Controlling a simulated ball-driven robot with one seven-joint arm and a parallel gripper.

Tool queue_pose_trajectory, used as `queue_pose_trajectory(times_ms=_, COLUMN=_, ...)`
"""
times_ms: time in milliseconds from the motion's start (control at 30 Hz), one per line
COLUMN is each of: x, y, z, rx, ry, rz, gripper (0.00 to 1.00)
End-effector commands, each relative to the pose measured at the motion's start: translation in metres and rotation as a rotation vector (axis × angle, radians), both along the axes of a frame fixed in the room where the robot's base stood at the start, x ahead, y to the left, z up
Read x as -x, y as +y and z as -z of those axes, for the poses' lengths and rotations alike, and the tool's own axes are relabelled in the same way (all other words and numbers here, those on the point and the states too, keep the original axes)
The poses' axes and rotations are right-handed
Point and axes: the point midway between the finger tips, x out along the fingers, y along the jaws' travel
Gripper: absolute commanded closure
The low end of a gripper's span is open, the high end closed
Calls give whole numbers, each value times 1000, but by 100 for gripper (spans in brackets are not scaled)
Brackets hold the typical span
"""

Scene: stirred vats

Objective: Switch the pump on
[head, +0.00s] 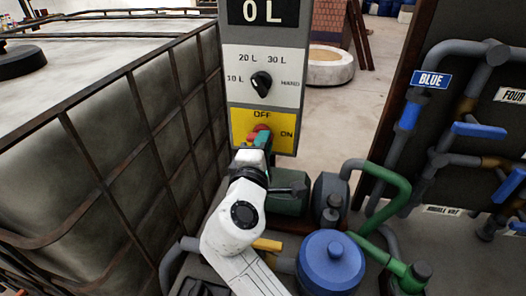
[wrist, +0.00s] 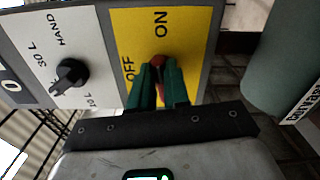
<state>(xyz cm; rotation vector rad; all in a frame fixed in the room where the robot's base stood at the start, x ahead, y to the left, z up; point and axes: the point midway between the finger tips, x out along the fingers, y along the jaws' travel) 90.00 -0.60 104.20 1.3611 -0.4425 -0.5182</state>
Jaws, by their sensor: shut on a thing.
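The pump switch is a red handle (head: 257,130) on a yellow plate (head: 240,145) marked OFF at the top and ON at the right in the head view. My gripper (head: 263,138) reaches up to the plate from below, its green fingers shut around the red handle. In the wrist view, the red handle (wrist: 158,61) shows between and just beyond the two green fingertips (wrist: 161,72). The fingers cover much of the handle, so I cannot tell which mark it points to.
A black dial (head: 261,83) with litre marks and HAND sits above the plate, under a display (head: 263,11) reading 0 L. A caged tank (head: 120,120) stands close on the left. A blue-lidded vessel (head: 331,262) and green pipes (head: 385,190) stand at lower right.

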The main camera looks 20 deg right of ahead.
Motion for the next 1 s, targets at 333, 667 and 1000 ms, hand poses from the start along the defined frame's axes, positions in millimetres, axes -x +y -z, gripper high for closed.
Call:
queue_pose_trajectory(times_ms=333, x=0, y=0, z=4, rx=-120, ry=-85, rz=1, gripper=100)
queue_pose_trajectory(times_ms=667, x=1, y=-1, z=4, rx=-145, ry=-100, rz=2, gripper=100)
queue_pose_trajectory(times_ms=1000, x=1, y=-1, z=4, rx=-144, ry=-100, rz=3, gripper=76)
